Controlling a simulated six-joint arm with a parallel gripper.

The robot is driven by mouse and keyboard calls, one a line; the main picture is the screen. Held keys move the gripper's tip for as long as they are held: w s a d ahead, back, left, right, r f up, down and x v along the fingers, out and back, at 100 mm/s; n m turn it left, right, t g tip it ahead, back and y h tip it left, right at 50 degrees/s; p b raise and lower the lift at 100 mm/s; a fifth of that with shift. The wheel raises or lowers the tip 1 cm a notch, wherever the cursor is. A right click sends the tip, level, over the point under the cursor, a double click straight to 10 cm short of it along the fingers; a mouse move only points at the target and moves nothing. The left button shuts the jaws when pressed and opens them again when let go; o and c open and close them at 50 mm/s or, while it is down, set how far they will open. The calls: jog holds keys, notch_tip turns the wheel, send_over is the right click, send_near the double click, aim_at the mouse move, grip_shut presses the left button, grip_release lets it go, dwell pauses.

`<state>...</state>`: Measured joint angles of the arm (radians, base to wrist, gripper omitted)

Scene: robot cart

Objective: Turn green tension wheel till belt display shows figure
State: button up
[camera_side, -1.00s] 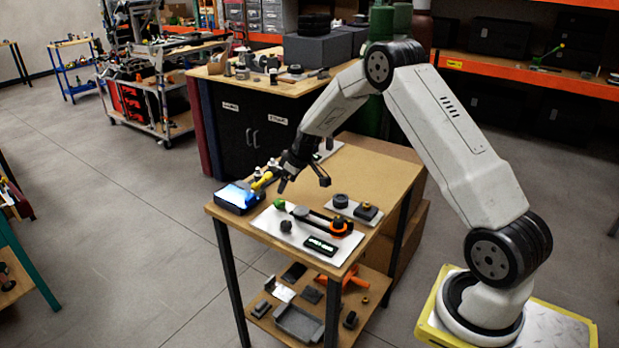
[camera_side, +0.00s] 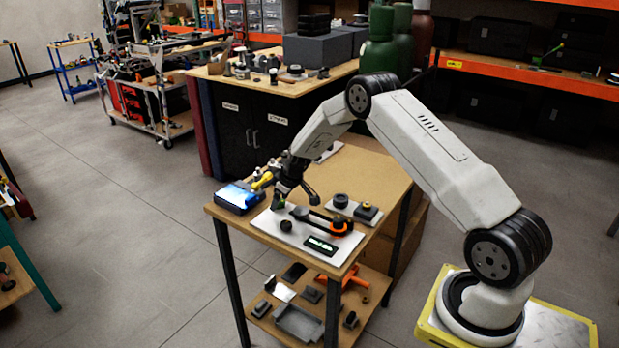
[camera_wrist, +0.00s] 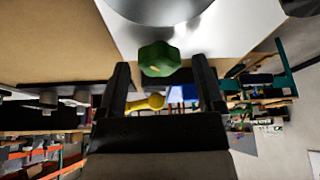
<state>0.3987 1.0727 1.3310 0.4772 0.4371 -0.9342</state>
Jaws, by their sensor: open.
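The green tension wheel (camera_wrist: 160,58) is lobed and shows in the wrist view between the ends of my two dark fingers. In the side view my gripper (camera_side: 296,201) is low over the far left of the pale belt plate (camera_side: 268,222) and hides most of the wheel. My gripper (camera_wrist: 162,72) is open, with a finger on either side of the wheel; I cannot tell whether they touch it. The belt display (camera_side: 320,245) is a dark box with lit green characters at the plate's front, too small to read.
A blue-lit box (camera_side: 238,196) with a yellow-handled item (camera_side: 262,181) stands left of the plate. A dark belt arm with an orange-ringed pulley (camera_side: 338,226) lies on the plate. A small grey plate with black knobs (camera_side: 352,211) is behind.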

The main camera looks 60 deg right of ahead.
grip_shut()
dwell(0.3)
jog(key=shift+f+m+h, duration=0.1)
jog(key=shift+m+h, duration=0.3)
jog(key=shift+m, duration=0.6)
jog(key=shift+m+h, duration=0.3)
jog(key=shift+m, duration=0.6)
jog(key=shift+a+m+g+h, duration=0.1)
jog(key=shift+m+g+h, duration=0.45)
jog(key=shift+m, duration=1.25)
jog(key=shift+a+m+g+h, duration=0.1)
jog(key=shift+m+g+h, duration=0.45)
jog(key=shift+m, duration=1.35)
jog(key=shift+m+g+h, duration=0.3)
jog(key=shift+m+h, duration=0.2)
jog(key=shift+m, duration=1.3)
